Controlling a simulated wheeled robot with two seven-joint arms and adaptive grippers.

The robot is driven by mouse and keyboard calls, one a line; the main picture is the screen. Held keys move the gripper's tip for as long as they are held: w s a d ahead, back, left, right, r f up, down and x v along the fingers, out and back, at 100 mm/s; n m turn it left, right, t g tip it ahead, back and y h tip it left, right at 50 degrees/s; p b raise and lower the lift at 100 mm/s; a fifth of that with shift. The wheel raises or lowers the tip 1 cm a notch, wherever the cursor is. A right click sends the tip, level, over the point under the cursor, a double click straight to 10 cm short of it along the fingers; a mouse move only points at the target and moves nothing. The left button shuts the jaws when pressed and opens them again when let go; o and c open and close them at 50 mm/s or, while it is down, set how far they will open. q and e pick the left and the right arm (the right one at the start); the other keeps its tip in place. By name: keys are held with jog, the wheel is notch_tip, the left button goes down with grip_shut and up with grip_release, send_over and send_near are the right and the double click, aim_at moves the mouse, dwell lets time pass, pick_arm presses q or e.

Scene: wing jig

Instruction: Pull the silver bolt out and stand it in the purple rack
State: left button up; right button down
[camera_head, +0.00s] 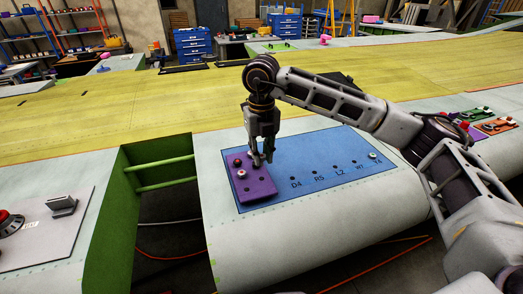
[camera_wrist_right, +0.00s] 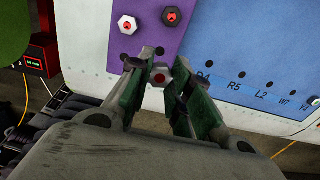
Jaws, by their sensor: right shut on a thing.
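The purple rack (camera_head: 262,196) lies on the left end of the blue plate; it also shows in the wrist view (camera_wrist_right: 146,48). Two bolts stand in it: a pale one with a red centre (camera_wrist_right: 128,25) and a dark one with a red centre (camera_wrist_right: 172,16). My right gripper (camera_head: 263,158) points down over the rack's right side. My left gripper is not in view.
The blue plate (camera_head: 310,175) has a row of holes labelled D4, R5, L2, W7 and Y4. A small pale bolt (camera_head: 373,155) stands at its right end. A green-walled gap (camera_head: 150,175) lies left of the plate's panel. Coloured items (camera_head: 490,125) lie far right.

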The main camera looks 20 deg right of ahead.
aim_at(262, 165)
jog(key=shift+f+b, duration=0.85)
jog(key=shift+f, duration=1.65)
jog(key=shift+f+b, duration=1.25)
jog(key=c, duration=1.2)
grip_release()
jog(key=shift+c, duration=0.2)
